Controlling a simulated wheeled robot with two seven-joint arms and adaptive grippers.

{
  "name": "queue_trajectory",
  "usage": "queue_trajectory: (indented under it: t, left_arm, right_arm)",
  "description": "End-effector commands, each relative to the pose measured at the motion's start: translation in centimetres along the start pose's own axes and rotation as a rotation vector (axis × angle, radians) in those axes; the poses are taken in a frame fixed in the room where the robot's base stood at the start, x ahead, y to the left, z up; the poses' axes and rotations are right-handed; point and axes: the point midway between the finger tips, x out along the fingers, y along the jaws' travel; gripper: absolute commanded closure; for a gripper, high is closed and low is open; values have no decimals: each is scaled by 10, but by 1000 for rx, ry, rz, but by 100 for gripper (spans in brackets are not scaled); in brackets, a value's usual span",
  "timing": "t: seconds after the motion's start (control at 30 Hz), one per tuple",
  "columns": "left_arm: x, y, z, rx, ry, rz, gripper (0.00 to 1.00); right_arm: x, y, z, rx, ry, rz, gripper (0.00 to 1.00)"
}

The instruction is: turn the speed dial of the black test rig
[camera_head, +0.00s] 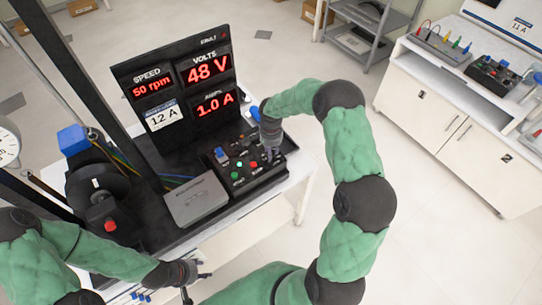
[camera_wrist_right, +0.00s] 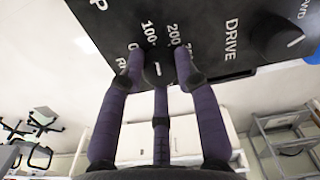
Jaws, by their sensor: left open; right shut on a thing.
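The black test rig (camera_head: 128,72) stands on a white bench, its red display reading SPEED 50 rpm, 48 V and 1.0 A. Its control box (camera_head: 243,180) carries coloured buttons and knobs. My right gripper (camera_head: 272,152) is over the far right part of this box. In the right wrist view my right gripper (camera_wrist_right: 158,75) has its dark fingers shut around the speed dial (camera_wrist_right: 157,67). My left gripper (camera_head: 198,278) is open and empty near the bench's front edge.
A grey box (camera_head: 196,200) sits left of the control box. A black motor unit with a blue block (camera_head: 73,139) and a red button stands further left. A DRIVE knob (camera_wrist_right: 289,41) is beside the dial. Cabinets (camera_head: 450,130) and a grey shelf (camera_head: 365,40) stand beyond open floor.

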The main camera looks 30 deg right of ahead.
Motion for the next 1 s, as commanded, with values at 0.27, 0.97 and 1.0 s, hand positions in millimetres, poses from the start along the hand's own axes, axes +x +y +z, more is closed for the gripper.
queue_trajectory:
  t: [0.27, 0.97, 1.0]
  left_arm:
    - [29, -10, -1, 0, 0, 0, 54]
    - [55, -20, -2, 0, 0, 0, 54]
    - [55, -20, -2, 0, 0, 0, 54]
  right_arm:
    - [4, 0, 1, 259, 0, -1, 100]
    - [0, 0, 0, 637, 0, 0, 100]
    - [0, 0, 0, 643, 0, 0, 100]
